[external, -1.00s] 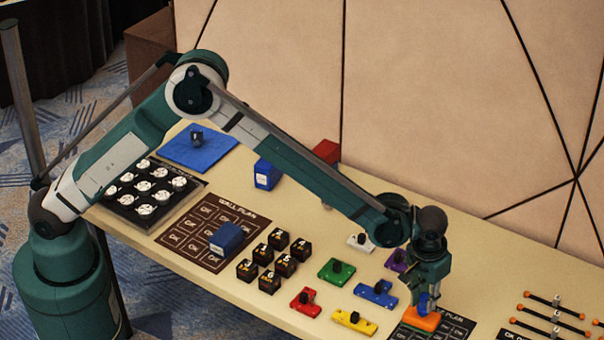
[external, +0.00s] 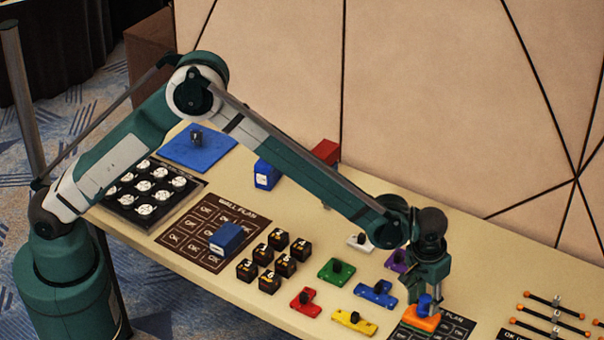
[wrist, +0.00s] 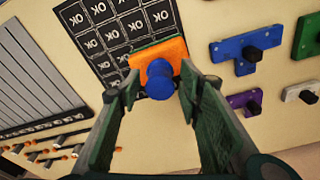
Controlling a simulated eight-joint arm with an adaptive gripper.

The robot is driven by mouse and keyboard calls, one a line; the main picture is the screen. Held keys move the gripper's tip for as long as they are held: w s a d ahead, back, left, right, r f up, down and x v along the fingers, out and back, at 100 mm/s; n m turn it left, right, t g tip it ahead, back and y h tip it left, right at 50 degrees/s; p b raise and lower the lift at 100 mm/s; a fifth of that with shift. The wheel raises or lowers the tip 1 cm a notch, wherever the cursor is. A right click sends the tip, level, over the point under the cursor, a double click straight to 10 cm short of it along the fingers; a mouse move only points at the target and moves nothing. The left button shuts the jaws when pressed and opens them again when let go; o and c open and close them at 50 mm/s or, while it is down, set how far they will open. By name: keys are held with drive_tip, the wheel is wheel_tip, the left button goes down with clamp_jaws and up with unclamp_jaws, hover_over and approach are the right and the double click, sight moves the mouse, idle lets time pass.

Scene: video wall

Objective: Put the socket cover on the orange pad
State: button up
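The orange pad (external: 420,321) lies on the dark printed plan sheet at the table's front right; it also shows in the wrist view (wrist: 172,50). A small blue piece with a round knob, seemingly the socket cover (external: 424,304), stands upright on the pad. In the wrist view the round blue top (wrist: 159,78) hides part of the pad. My gripper (external: 427,289) is just above and around the blue piece. In the wrist view its two fingers (wrist: 158,92) are apart, with a gap on each side of the knob.
Red (external: 305,301), yellow (external: 354,321), green (external: 337,270) and blue (external: 376,293) knobbed pieces lie left of the pad. Purple (external: 396,260) and white (external: 360,241) ones lie farther back. Rods with orange ends (external: 556,316) lie to the right.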

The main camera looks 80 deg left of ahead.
sight(422, 301)
drive_tip(key=shift+r, duration=0.15)
wheel_tip(422, 301, up, 12)
drive_tip(key=s+p, duration=0.1)
drive_tip(key=shift+s+d, duration=0.15)
drive_tip(key=shift+d, duration=0.2)
idle(0.7)
